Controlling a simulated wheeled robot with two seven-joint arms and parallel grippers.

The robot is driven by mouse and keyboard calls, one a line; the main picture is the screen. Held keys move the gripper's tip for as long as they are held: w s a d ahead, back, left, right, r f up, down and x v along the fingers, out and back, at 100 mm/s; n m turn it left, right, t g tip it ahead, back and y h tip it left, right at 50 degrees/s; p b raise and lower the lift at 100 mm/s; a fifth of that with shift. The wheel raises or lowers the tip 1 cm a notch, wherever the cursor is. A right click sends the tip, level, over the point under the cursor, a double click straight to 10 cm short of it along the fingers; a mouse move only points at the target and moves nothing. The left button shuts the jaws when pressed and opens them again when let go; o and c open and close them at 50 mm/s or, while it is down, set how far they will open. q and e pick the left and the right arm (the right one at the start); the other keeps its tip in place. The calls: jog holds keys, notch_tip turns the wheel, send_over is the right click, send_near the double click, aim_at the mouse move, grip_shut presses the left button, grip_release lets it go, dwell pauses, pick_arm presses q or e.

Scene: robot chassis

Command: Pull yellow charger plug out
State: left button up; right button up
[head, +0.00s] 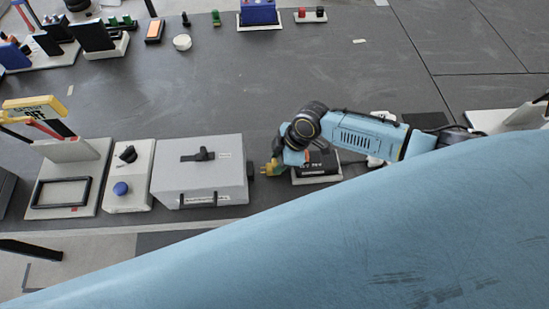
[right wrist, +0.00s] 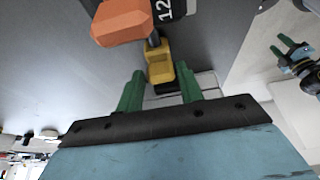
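The yellow plug (head: 270,169) is beside the right side of the grey box (head: 205,172), near a dark round fitting on it. I cannot tell whether it is seated there. The plug shows at the centre of the right wrist view (right wrist: 160,68), below an orange part. My right gripper (right wrist: 160,88) has its green fingers on either side of the plug, with gaps visible, so it is open; contact is unclear. In the head view the right gripper (head: 278,160) is mostly hidden by its own wrist. My left gripper (right wrist: 284,48) shows small in the wrist view, fingers apart.
A black battery-like block with an orange top (head: 320,162) lies close beside the right gripper. A panel with a blue knob (head: 120,188) stands left of the grey box. Several devices line the far edge. The mid-table is clear. My blue arm hides the lower right.

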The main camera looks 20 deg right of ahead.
jog(key=shift+o, duration=1.4)
jog(key=shift+r, duration=0.1)
jog(key=v, duration=1.3)
jog(key=shift+p, duration=0.35)
jog(key=shift+s, duration=0.1)
